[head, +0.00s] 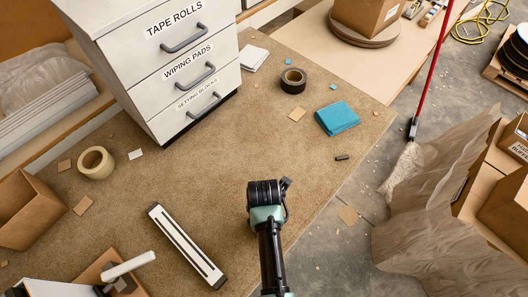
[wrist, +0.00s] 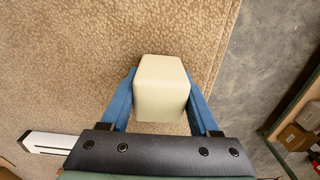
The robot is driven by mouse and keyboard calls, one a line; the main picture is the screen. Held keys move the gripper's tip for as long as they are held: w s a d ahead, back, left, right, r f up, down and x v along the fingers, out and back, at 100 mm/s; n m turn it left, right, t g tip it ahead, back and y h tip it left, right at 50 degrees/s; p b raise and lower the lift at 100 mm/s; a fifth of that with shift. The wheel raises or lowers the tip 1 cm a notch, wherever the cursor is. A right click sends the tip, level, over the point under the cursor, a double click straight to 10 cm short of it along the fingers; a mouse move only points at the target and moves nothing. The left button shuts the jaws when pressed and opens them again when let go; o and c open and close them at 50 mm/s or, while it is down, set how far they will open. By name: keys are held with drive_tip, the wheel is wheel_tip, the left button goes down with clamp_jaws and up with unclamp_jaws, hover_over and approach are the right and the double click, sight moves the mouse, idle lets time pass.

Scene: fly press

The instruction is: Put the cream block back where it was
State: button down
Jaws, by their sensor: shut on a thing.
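In the wrist view, the cream block (wrist: 161,88) sits between the two blue fingers of my gripper (wrist: 161,103). The gripper is shut on it, with a finger against each side. The brown speckled tabletop shows beyond the block; I cannot tell how high the block is above it. In the head view my arm reaches in from the bottom middle, and its wrist hides the fingers and the block. The grey drawer unit (head: 150,62) stands at the upper left with drawers labelled TAPE ROLLS, WIPING PADS and SETTING BLOCKS, all closed.
On the table (head: 215,160) lie a black tape roll (head: 293,80), blue pads (head: 338,118), a cream tape roll (head: 96,163) and a white slotted bar (head: 187,246). A red-handled broom (head: 430,75) leans beyond the right edge. The table's middle is mostly clear.

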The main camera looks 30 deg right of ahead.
drive_tip(key=shift+c, duration=0.6)
unclamp_jaws()
wheel_tip(320, 180, up, 12)
drive_tip(key=shift+r, duration=0.2)
